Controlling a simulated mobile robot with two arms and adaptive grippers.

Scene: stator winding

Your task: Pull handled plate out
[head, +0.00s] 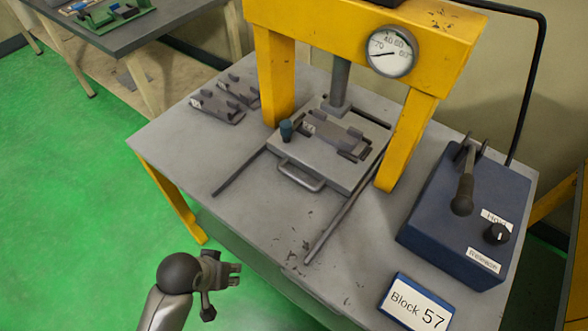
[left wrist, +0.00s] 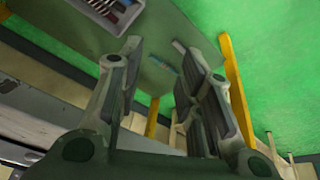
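The handled plate (head: 330,172) is a grey flat plate lying under the yellow press (head: 276,75), between two dark rails. Its bar handle (head: 299,177) is on the front edge, facing me. A grey fixture (head: 343,138) sits on the plate below the press ram (head: 339,85), with a dark teal knob (head: 286,130) at the plate's left. My left gripper (head: 232,275) is in front of the table edge, clear of the handle and empty. In the left wrist view its fingers (left wrist: 160,60) stand apart. My right gripper is not in view.
The grey table (head: 200,150) carries several small grey parts (head: 217,105) at the left. A blue control box (head: 450,215) with a lever (head: 464,185) stands at the right, and a "Block 57" sign (head: 416,303) at the front. The space between the rails before the handle is clear.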

